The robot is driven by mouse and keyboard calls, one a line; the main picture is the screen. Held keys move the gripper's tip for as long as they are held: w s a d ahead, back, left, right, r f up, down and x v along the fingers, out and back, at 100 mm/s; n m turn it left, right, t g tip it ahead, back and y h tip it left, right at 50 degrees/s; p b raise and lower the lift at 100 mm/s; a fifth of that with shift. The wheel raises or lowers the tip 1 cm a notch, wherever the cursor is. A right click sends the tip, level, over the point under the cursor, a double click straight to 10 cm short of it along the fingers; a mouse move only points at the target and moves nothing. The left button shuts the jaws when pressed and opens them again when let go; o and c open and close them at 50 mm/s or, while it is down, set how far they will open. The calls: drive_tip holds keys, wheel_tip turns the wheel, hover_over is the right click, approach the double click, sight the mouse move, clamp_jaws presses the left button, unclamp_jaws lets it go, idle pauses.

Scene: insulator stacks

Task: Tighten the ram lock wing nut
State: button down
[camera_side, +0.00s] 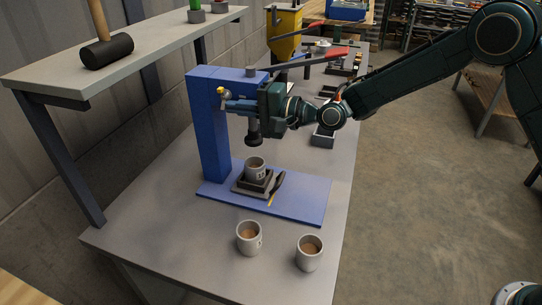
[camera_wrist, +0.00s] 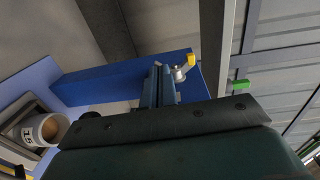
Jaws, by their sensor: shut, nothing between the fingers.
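The ram lock wing nut (camera_side: 222,91) is a small silver fitting with a yellow end, on the upper part of the blue press (camera_side: 213,135). In the wrist view the wing nut (camera_wrist: 180,73) shows just right of my fingertips. My gripper (camera_side: 228,104) reaches in from the right, beside the press head, with its fingertips close to the wing nut. Its fingers (camera_wrist: 158,72) are together and hold nothing. I cannot tell whether they touch the nut. The dark ram (camera_side: 253,136) hangs above a white insulator cup (camera_side: 255,168) standing in a black fixture.
Two more cups (camera_side: 249,238) (camera_side: 309,252) stand at the bench front. A shelf (camera_side: 125,60) with a mallet (camera_side: 107,50) is at the left. Small trays (camera_side: 323,136) line the bench behind. The bench's front left is clear.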

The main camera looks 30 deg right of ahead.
drive_tip(key=shift+w+a+f+t+y, duration=0.3)
drive_tip(key=shift+f+t+y, duration=0.15)
drive_tip(key=shift+t+y, duration=0.3)
drive_tip(key=shift+w+a+f+t+y, duration=0.15)
drive_tip(key=shift+a+f+t+y, duration=0.2)
drive_tip(key=shift+t+y, duration=0.4)
drive_tip(key=shift+d, duration=0.1)
drive_tip(key=shift+s+d+r, duration=0.1)
drive_tip(key=shift+r, duration=0.05)
idle(0.4)
drive_tip(key=shift+s+d+r+g+h, duration=0.15)
drive_tip(key=shift+r+g+h, duration=0.3)
drive_tip(key=shift+g+h, duration=0.35)
drive_tip(key=shift+s+d+r+g+h, duration=0.2)
drive_tip(key=shift+r+g+h, duration=0.3)
drive_tip(key=shift+g+h, duration=0.3)
drive_tip(key=shift+s+d+r+g+h, duration=0.15)
drive_tip(key=shift+r+g+h, duration=0.3)
drive_tip(key=shift+g+h, duration=0.35)
